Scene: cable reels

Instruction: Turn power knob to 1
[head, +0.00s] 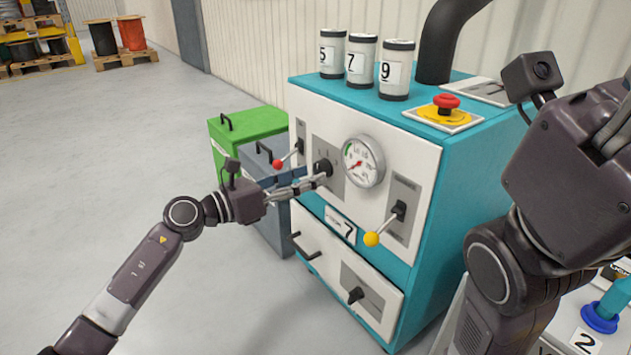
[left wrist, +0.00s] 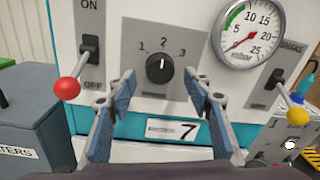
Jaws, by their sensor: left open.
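The power knob (left wrist: 160,68) is a black round dial on a grey plate (left wrist: 185,35) marked 1, 2 and 3. Its white mark points up, at about 2. In the head view the knob (head: 323,167) sits on the front of the teal and white machine, left of the gauge. My left gripper (head: 312,178) is open in front of the plate. In the left wrist view its blue-padded fingers (left wrist: 160,82) stand apart, one on each side of and below the knob, with nothing between them. My right gripper (head: 614,130) is partly cut off at the right edge.
A red-balled lever (left wrist: 67,87) is left of the plate, a yellow-balled lever (left wrist: 297,115) right. The gauge (left wrist: 247,33) is at upper right. Numbered cans (head: 362,58) and a red emergency button (head: 446,103) are on top. Green (head: 245,130) and grey bins stand at left. Floor there is clear.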

